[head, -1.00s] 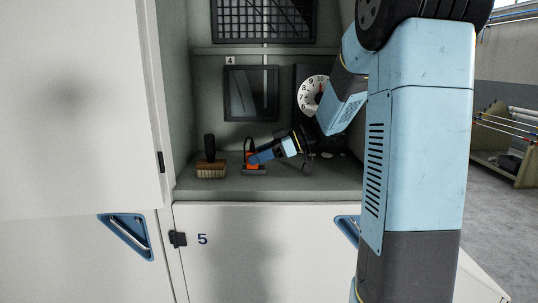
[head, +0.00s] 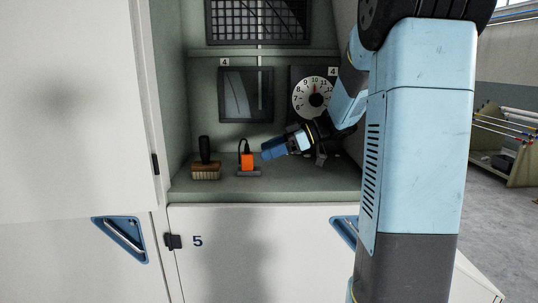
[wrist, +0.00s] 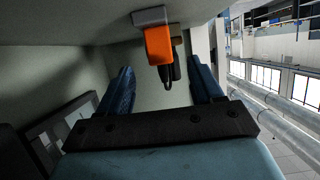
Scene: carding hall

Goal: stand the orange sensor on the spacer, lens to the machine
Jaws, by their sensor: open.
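The orange sensor (head: 247,161) stands upright on the grey spacer (head: 249,173) on the cabinet shelf, with its black cable looping above it. Which way its lens faces is too small to tell. In the wrist view, which looks turned over, the sensor (wrist: 160,45) hangs below the spacer (wrist: 151,15), beyond the fingertips and between their lines. My gripper (head: 268,151) is open and empty, to the right of the sensor and apart from it in the head view. It also shows in the wrist view (wrist: 165,85), its two blue fingers wide apart.
A wooden brush (head: 206,170) with a black handle stands left of the sensor on the shelf (head: 290,188). A round dial (head: 314,98) and a dark framed window (head: 246,94) are on the back wall. The white cabinet door (head: 75,110) bounds the left side.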

